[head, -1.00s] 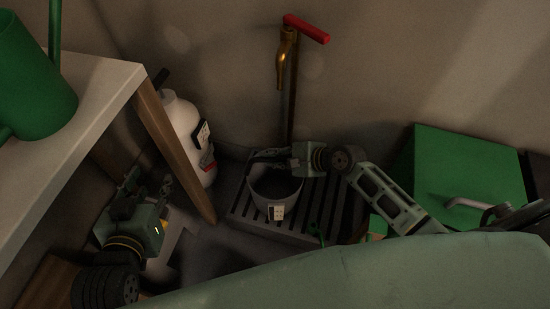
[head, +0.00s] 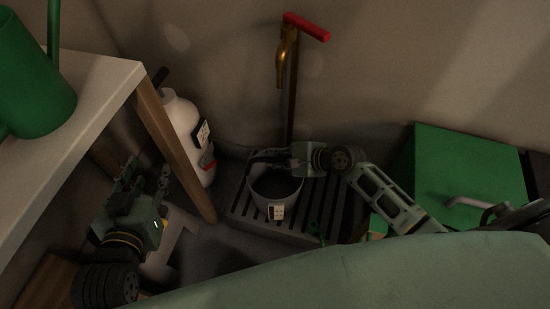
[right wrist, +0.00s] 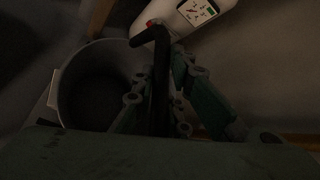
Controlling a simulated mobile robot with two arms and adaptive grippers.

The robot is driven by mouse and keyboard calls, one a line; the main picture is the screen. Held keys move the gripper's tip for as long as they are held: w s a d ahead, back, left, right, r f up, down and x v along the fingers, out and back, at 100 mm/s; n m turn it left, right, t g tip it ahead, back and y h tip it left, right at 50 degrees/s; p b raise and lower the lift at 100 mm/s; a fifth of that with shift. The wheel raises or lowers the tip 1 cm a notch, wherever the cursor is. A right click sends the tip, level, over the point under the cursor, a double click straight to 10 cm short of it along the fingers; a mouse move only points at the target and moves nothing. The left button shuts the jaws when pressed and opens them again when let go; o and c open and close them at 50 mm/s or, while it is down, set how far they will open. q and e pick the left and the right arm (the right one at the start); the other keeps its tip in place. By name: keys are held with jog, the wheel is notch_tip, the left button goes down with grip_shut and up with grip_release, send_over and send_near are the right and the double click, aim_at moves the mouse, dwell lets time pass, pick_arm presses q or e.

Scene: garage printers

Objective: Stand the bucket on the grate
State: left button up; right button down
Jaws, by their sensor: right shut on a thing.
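The grey bucket (head: 265,204), with a small white label on its front, is upright over the dark slatted grate (head: 325,205) below the tap. Its base appears to rest on the slats, though the contact is hard to make out. My right gripper (head: 278,160) is at the bucket's far rim, shut on its dark handle. In the right wrist view the bucket (right wrist: 66,95) is left of my right gripper's fingers (right wrist: 158,108), with a dark bar between them. My left gripper (head: 150,178) is empty beside the wooden table leg, its fingers apart.
A brass tap (head: 286,60) with a red handle rises behind the grate. A white fire extinguisher (head: 185,120) stands left of it. A table (head: 95,85) with a green watering can (head: 35,80) is at the left. A green box (head: 465,170) stands at the right.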

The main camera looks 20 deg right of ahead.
pick_arm(q)
jog(key=shift+d+r, duration=0.1)
jog(key=shift+r, duration=0.15)
pick_arm(e)
jog(key=shift+w+r, duration=0.15)
jog(key=c, duration=2.1)
grip_release()
jog(key=o, duration=0.4)
jog(key=shift+o, duration=0.3)
jog(key=shift+s+f, duration=0.3)
jog(key=shift+f, duration=0.1)
pick_arm(q)
jog(key=shift+s+f, duration=0.1)
jog(key=shift+f, duration=0.1)
pick_arm(e)
jog(key=shift+w+r, duration=0.1)
jog(key=shift+r, duration=0.05)
jog(key=shift+d+r, duration=0.1)
jog(key=shift+s+d+r+p, duration=0.25)
jog(key=shift+s+r+p, duration=0.05)
jog(key=shift+p, duration=0.15)
pick_arm(q)
jog(key=s+a+f+g+y, duration=0.1)
jog(key=s+a+f+g, duration=0.1)
jog(key=s+f+g, duration=0.3)
jog(key=shift+s+a+f+p, duration=0.4)
jog(key=shift+s+f, duration=0.3)
jog(key=shift+f, duration=0.45)
pick_arm(e)
jog(key=shift+s+d+r, duration=0.25)
